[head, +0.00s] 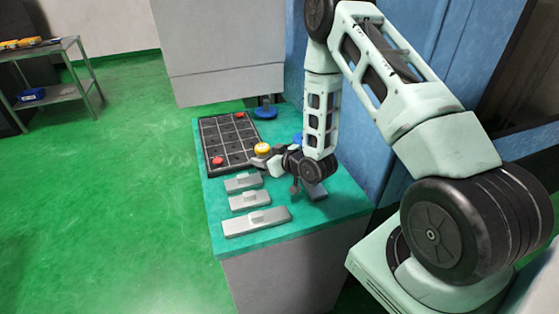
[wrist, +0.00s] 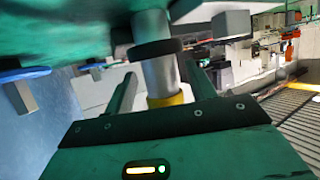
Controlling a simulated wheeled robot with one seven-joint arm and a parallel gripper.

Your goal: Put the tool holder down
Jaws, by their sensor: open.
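The tool holder (wrist: 160,78) stands between my gripper's two fingers in the wrist view. It has a silver shaft, a dark ring and a yellow end. In the head view its yellow top (head: 262,149) shows at the tray's right edge, just left of my gripper (head: 274,162). My gripper is open around the holder in the wrist view (wrist: 160,90). I cannot tell whether either finger touches it. The holder's base is partly hidden in the head view.
A black compartment tray (head: 228,142) with red pieces lies on the teal-topped table (head: 222,210). Several grey blocks (head: 256,221) lie at the front. A blue-based piece (head: 265,110) stands behind; another blue part (head: 298,138) is beside my wrist. A blue wall borders the right.

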